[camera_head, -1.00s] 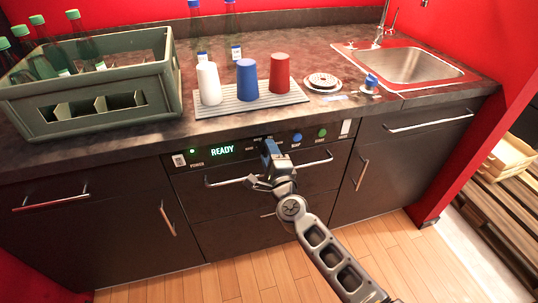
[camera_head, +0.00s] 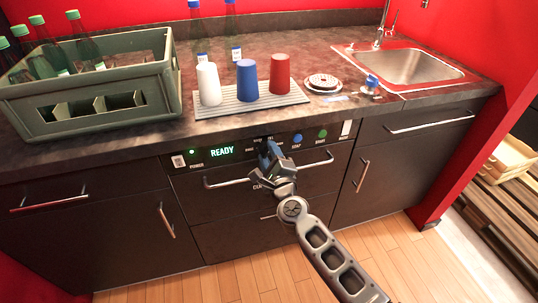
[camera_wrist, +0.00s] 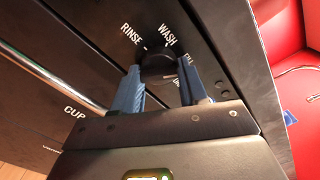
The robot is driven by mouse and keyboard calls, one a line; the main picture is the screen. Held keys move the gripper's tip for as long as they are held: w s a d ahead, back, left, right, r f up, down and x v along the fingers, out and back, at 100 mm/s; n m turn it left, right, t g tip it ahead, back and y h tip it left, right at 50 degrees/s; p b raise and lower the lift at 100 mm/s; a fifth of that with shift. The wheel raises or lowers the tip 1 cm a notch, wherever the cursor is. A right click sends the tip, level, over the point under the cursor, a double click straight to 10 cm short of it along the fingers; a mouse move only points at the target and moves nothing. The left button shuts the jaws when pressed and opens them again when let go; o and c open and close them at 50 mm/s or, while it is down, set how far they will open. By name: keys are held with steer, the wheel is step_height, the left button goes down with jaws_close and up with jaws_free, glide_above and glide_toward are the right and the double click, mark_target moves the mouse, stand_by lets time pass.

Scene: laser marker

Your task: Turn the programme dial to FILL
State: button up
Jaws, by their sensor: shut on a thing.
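The programme dial (camera_wrist: 158,66) is a dark round knob on the front panel, between my fingers in the wrist view. RINSE is printed to its left, WASH above it and FILL to its right, partly hidden by a finger. I cannot make out clearly which label the dial's mark faces. My gripper (camera_wrist: 160,82) has its two blue fingers on either side of the dial, shut on it. In the head view, my gripper (camera_head: 269,150) is at the panel and hides most of the dial.
The display (camera_head: 222,152) reads READY in green. A blue button (camera_head: 297,139) and a green button (camera_head: 322,134) sit right of the dial. A bar handle (camera_head: 230,183) runs below. White, blue and red cups (camera_head: 279,75) stand on the counter above.

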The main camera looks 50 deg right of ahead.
steer(key=o, duration=1.1)
steer(key=shift+c, duration=0.2)
steer(key=v, duration=0.7)
steer(key=shift+s+a, duration=0.25)
steer(key=shift+s, duration=0.1)
steer(key=s+a+r+n+t+y, duration=0.1)
steer(key=s+a+n+y, duration=0.2)
steer(key=s+a+n, duration=0.45)
steer(key=s+a+r+n+y, duration=0.2)
steer(key=s+a+n, duration=0.3)
steer(key=s+n, duration=0.4)
steer(key=s+a+r+n+y, duration=0.2)
steer(key=s+a+r+n, duration=0.1)
steer(key=s+n, duration=0.4)
steer(key=s+a+r+n+g+y, duration=0.1)
steer(key=s+a+r+n+y, duration=0.2)
steer(key=s+r+n, duration=0.2)
steer(key=shift+s+a+r+n, duration=0.25)
steer(key=shift+s+r+n, duration=0.15)
steer(key=shift+s+n, duration=0.75)
